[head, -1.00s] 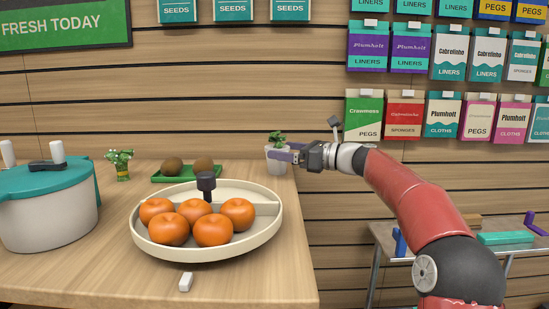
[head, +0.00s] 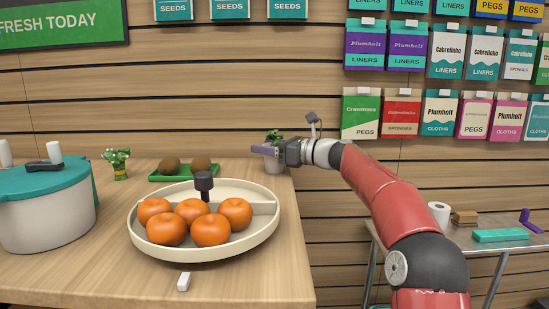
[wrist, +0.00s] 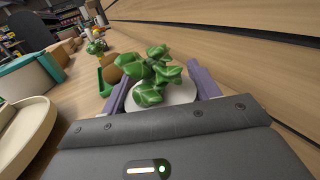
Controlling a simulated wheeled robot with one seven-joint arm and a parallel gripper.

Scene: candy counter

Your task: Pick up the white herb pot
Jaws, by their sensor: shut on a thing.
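The white herb pot (head: 275,167) with green leaves stands near the back right end of the wooden counter, and no gap under it can be made out. My gripper (head: 262,150) reaches in from the right, its purple fingers at the pot's upper part. In the wrist view, the white pot (wrist: 181,96) sits between the two fingers, with its leaves (wrist: 152,76) rising above the rim. My gripper is shut on the pot. The finger contact is partly hidden by the leaves and the gripper body.
A round divided tray (head: 143,240) with several oranges stands in front of the pot. A green tray (head: 160,179) with two brown fruits lies to its left. The slatted wall (head: 220,100) is close behind. A side table (head: 470,240) stands right.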

